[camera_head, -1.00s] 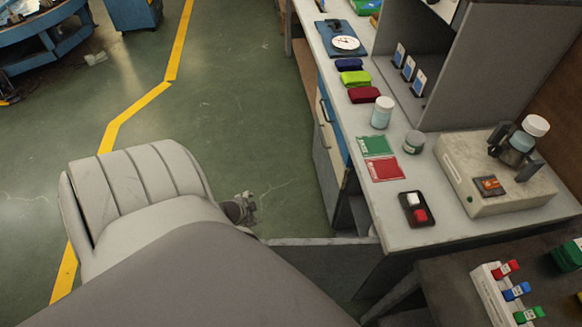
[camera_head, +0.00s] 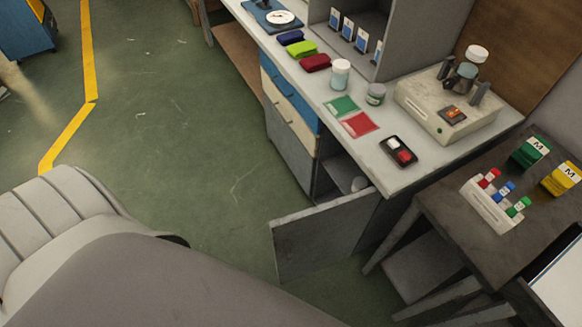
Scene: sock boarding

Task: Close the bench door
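The bench door (camera_head: 322,236) is a grey panel that stands open, swung out from the front of the bench (camera_head: 405,172) over the green floor. Beside it the cabinet opening (camera_head: 338,178) shows, with a small pale round object (camera_head: 359,184) inside. A large grey part of my own arm fills the lower left and ends left of the door, with floor between them in the picture. Neither of my grippers shows in this view. I cannot tell whether anything of mine touches the door's hidden side.
Drawers (camera_head: 290,100) with blue and cream fronts are left of the opening. A dark side table (camera_head: 450,205) with a white rack (camera_head: 492,205) stands right of the door. Its legs are close to the door's right side. Open floor (camera_head: 215,150) lies to the left.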

